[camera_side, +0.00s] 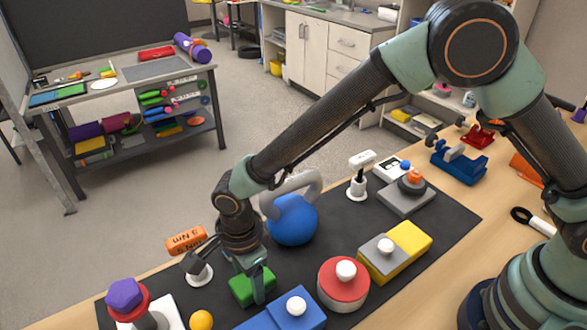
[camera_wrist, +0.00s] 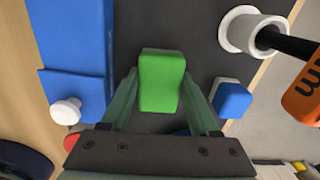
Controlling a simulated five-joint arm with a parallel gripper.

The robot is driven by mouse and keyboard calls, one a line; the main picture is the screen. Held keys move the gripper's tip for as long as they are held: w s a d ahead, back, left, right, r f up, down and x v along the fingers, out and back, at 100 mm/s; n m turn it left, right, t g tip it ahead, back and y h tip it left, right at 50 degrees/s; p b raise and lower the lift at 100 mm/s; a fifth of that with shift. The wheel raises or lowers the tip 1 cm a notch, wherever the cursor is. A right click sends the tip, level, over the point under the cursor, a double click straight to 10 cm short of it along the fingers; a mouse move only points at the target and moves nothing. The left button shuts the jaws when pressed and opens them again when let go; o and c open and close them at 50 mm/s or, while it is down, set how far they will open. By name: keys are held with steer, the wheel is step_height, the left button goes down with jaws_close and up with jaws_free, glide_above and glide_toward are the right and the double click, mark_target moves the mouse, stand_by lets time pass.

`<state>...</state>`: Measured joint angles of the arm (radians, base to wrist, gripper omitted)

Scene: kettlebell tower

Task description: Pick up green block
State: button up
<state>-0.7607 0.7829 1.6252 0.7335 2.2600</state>
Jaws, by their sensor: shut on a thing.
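The green block (camera_side: 243,290) is on or just above the dark mat near its front-left part in the side view; I cannot tell if it touches the mat. My gripper (camera_side: 254,289) points down over it, one finger in front of its face. In the wrist view the green block (camera_wrist: 162,82) sits between the two fingers of my gripper (camera_wrist: 160,88), which are shut on it. The block's lower sides are partly hidden by the fingers.
A blue block with a white knob (camera_side: 296,306) is close to the right. A blue kettlebell (camera_side: 292,220) stands behind, and an orange-handled torque tool (camera_side: 187,240) in a white holder is at left. A red disc (camera_side: 343,290) and yellow-grey block (camera_side: 408,238) stand further right.

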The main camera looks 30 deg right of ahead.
mark_target(249, 281)
steer(key=shift+r, duration=0.1)
step_height(249, 281, up, 20)
stand_by(0.5)
